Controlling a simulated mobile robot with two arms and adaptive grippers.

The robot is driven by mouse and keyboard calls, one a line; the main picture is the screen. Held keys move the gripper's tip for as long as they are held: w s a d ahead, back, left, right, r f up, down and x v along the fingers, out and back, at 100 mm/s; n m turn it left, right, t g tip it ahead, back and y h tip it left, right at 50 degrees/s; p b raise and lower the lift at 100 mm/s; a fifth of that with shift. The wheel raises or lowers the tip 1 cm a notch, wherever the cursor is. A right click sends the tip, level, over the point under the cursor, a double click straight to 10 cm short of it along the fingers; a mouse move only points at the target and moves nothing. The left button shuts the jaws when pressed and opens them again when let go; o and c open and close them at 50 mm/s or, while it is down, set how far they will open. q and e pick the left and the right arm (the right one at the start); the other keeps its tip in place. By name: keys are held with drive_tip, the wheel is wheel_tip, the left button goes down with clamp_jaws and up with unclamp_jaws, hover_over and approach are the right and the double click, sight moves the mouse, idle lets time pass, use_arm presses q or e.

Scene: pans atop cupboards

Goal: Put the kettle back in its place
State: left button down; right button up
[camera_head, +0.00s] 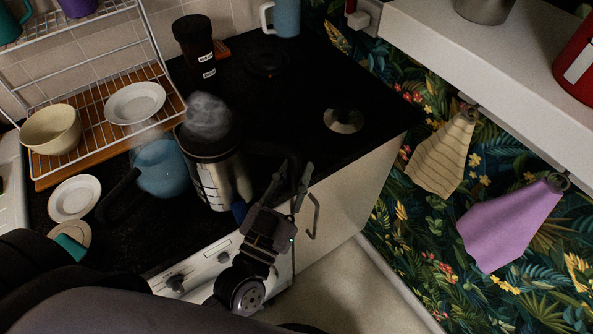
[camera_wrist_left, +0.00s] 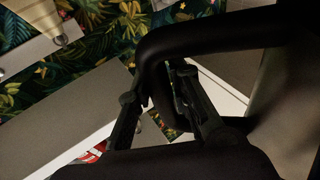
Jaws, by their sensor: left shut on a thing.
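The kettle (camera_head: 215,172) is silver with a black top and stands upright in the middle left of the head view, with pale steam over its top. Its black handle reaches to the right. My left gripper (camera_head: 292,180) is right of the kettle, shut on the handle. In the left wrist view, the black handle (camera_wrist_left: 205,38) curves between the fingers of my left gripper (camera_wrist_left: 158,88). I cannot tell whether the kettle's bottom touches the counter. A round metallic disc (camera_head: 343,121), possibly the kettle's base, lies on the black counter (camera_head: 300,85). My right gripper is out of view.
A dish rack (camera_head: 100,110) holds a bowl and a plate. A dark jar (camera_head: 194,40) and a light blue mug (camera_head: 283,18) stand at the back. The counter around the disc is clear.

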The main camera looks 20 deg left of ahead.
use_arm(q)
drive_tip(key=c, duration=1.5)
unclamp_jaws()
drive_tip(key=shift+f, duration=0.15)
drive_tip(key=shift+b+v, duration=1.4)
drive_tip(key=shift+v, duration=4.55)
